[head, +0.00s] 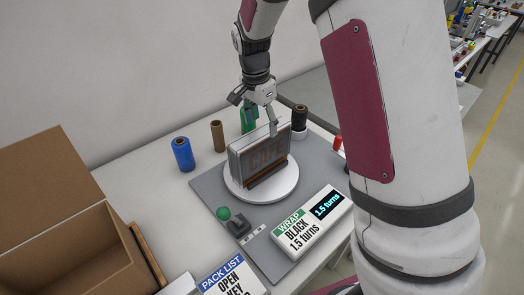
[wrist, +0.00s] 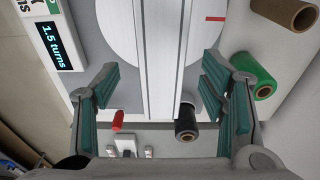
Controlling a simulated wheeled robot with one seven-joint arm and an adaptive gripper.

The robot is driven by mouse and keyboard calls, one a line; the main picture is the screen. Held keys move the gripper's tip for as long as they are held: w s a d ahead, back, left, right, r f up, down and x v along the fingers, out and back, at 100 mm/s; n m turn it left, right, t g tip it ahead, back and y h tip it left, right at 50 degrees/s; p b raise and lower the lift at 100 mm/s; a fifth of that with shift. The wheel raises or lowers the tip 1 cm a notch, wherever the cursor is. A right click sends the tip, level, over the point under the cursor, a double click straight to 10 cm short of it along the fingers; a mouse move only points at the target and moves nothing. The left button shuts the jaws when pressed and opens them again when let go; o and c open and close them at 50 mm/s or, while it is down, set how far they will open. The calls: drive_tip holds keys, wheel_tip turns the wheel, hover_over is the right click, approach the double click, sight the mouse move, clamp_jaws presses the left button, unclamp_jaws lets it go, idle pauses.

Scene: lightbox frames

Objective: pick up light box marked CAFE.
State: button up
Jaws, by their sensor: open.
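The light box marked CAFE (head: 262,158) stands upright on a round white turntable (head: 252,193) in the head view, its dark front lettered in dull orange. In the wrist view the box's narrow top edge (wrist: 158,60) runs up the middle of the picture. My gripper (head: 256,110) is above the box in the head view. In the wrist view my gripper (wrist: 160,100) is open, with one finger on each side of the box's edge.
Blue (head: 183,154), brown (head: 218,136), green (head: 248,118) and black (head: 299,118) rolls stand behind the turntable. A WRAP sign (head: 300,225) and a green-knobbed lever (head: 232,220) are in front. An open cardboard box (head: 75,255) and a PACK LIST sign (head: 232,280) are at lower left.

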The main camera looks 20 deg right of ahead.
sight(263, 132)
drive_tip(key=f, duration=0.4)
drive_tip(key=shift+d, duration=0.2)
drive_tip(key=shift+w+a+f+p, duration=0.1)
drive_tip(key=shift+f+p, duration=0.35)
drive_tip(key=shift+f, duration=0.9)
drive_tip(key=shift+a+f+p, duration=0.1)
drive_tip(key=shift+f+p, duration=0.3)
drive_tip(key=shift+f, duration=0.95)
drive_tip(key=shift+d, duration=0.1)
drive_tip(key=shift+c, duration=0.2)
clamp_jaws()
drive_tip(key=shift+w+r, duration=0.1)
drive_tip(key=shift+r, duration=0.1)
